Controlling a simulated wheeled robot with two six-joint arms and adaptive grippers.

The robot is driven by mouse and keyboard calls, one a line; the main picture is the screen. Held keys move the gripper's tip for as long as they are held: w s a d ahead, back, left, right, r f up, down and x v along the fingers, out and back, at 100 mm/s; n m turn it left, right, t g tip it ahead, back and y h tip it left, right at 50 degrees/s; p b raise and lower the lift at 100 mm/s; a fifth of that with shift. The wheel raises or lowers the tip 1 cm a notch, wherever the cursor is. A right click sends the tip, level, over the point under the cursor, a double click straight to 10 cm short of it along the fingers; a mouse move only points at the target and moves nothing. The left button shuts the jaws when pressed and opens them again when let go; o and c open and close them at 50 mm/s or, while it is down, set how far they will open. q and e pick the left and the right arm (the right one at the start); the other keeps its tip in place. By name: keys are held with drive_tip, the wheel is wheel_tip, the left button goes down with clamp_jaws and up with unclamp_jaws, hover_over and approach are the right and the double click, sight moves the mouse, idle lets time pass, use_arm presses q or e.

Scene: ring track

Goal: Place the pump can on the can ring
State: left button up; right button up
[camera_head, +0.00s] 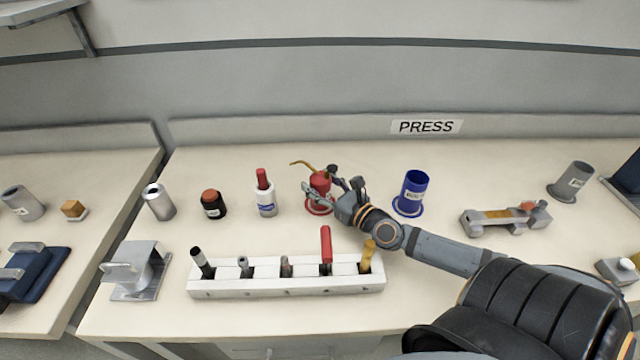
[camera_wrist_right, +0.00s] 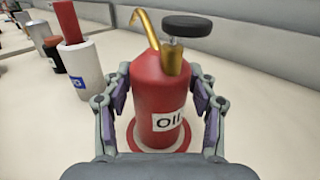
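The pump can (camera_head: 320,184) is red with a brass spout, a black knob and an "Oil" label. It stands upright at the back middle of the bench, and it fills the right wrist view (camera_wrist_right: 158,100). The red can ring (camera_head: 318,210) shows around its foot, and also in the wrist view (camera_wrist_right: 186,142). The can looks to be inside the ring, but contact beneath it is hidden. My right gripper (camera_wrist_right: 160,98) has its fingers on either side of the can, with narrow gaps seeming to show; it is also in the head view (camera_head: 325,192). My left gripper is out of view.
A white bottle with a red cap (camera_head: 265,195) stands left of the can. A blue cup (camera_head: 412,190) on a blue ring stands to the right. A white tool rack (camera_head: 300,283) lies in front, with several upright tools. A "PRESS" sign (camera_head: 426,127) is behind.

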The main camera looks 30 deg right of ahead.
drive_tip(key=shift+o, duration=0.8)
drive_tip(key=shift+r, duration=0.25)
drive_tip(key=s+p, duration=0.2)
drive_tip(key=s, duration=0.1)
drive_tip(key=s+d+p, duration=0.1)
drive_tip(key=s+p, duration=0.1)
drive_tip(key=s, duration=0.2)
drive_tip(key=s+p, duration=0.2)
drive_tip(key=s, duration=0.1)
drive_tip(key=shift+s+d, duration=0.35)
drive_tip(key=shift+s, duration=0.05)
drive_tip(key=shift+s+p, duration=0.35)
drive_tip(key=shift+s, duration=0.15)
drive_tip(key=shift+d+f, duration=0.1)
